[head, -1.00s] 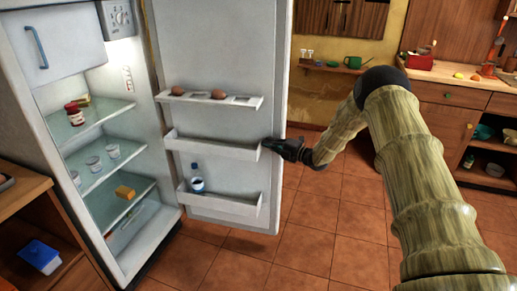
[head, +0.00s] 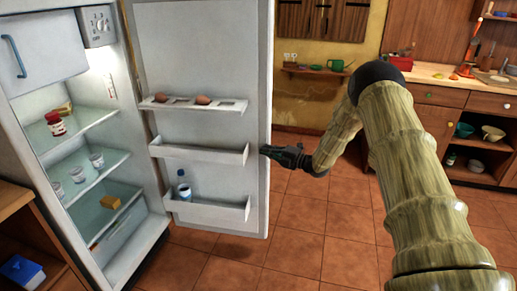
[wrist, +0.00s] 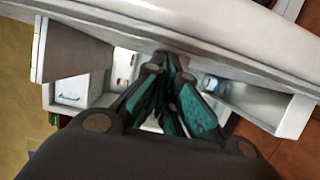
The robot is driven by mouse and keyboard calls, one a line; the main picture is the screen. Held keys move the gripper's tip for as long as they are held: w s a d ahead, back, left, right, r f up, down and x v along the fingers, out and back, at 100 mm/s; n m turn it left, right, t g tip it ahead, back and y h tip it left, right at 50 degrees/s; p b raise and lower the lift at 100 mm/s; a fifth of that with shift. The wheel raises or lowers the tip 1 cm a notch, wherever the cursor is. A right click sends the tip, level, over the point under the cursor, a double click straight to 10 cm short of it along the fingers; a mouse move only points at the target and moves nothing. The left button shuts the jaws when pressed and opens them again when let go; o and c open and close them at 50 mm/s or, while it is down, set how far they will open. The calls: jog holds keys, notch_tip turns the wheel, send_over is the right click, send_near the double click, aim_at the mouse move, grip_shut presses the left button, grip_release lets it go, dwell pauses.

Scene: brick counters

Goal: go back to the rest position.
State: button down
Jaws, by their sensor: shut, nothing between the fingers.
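My gripper (head: 268,150) is at the free edge of the open fridge door (head: 205,55), level with the middle door shelf. In the wrist view my gripper (wrist: 172,68) has its dark, teal-padded fingers together, with nothing visible between them. The door edge (wrist: 190,38) lies right at the fingertips there; I cannot tell whether they touch it. My arm reaches in from the right of the head view.
The fridge (head: 68,90) stands open at left, with jars and cups on its shelves. Eggs (head: 203,100) and a bottle (head: 184,186) sit in the door shelves. A counter (head: 455,85) stands at back right. The tiled floor (head: 300,235) is clear.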

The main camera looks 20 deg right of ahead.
jog(key=v, duration=0.6)
jog(key=s+a+f+m+g+h+p, duration=0.1)
jog(key=s+a+f+m+h+p, duration=0.35)
jog(key=s+a+f+m, duration=0.65)
jog(key=s+a+f+m+g+h+p, duration=0.1)
jog(key=s+a+f+m+g+h, duration=0.15)
jog(key=s+f, duration=0.35)
jog(key=s+a+f+m+g+h+p, duration=0.1)
jog(key=s+a+f+m+g, duration=0.2)
jog(key=s, duration=0.4)
jog(key=s+a+m+g+h+p, duration=0.1)
jog(key=s+m+g, duration=0.1)
jog(key=s, duration=0.9)
jog(key=s+a+f+m+g+h+p, duration=0.1)
jog(key=s+m+g, duration=0.2)
jog(key=s, duration=0.9)
jog(key=s+a+m+g+h+p, duration=0.1)
jog(key=s+m, duration=0.3)
jog(key=s, duration=0.8)
jog(key=shift+s+a+f+g, duration=0.15)
jog(key=shift+s+a+g, duration=0.15)
jog(key=shift+g, duration=0.55)
